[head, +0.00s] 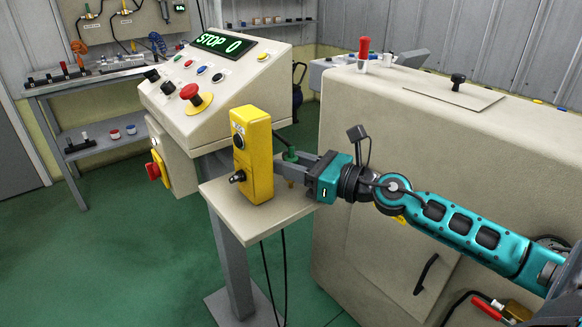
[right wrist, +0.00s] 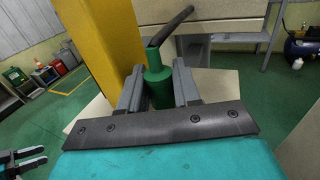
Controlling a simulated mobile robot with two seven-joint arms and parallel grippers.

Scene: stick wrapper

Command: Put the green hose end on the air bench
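The green hose end (head: 291,154) stands upright at the small beige shelf (head: 222,208), right of the yellow control box (head: 253,160). My right gripper (head: 291,168) reaches in from the right with one finger on each side of it. In the right wrist view the green hose end (right wrist: 158,84) fills the gap between the fingers, with a dark hose (right wrist: 172,25) bending from its top. My left gripper (right wrist: 36,158) shows at the lower left of that view, its fingers apart and empty. A bench with hoses and fittings (head: 88,76) stands at the back left.
The slanted console (head: 215,85) with a red button (head: 190,92) rises behind the shelf. A large beige cabinet (head: 420,140) fills the right side. Cables hang below the shelf. Green floor (head: 110,250) is clear at left.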

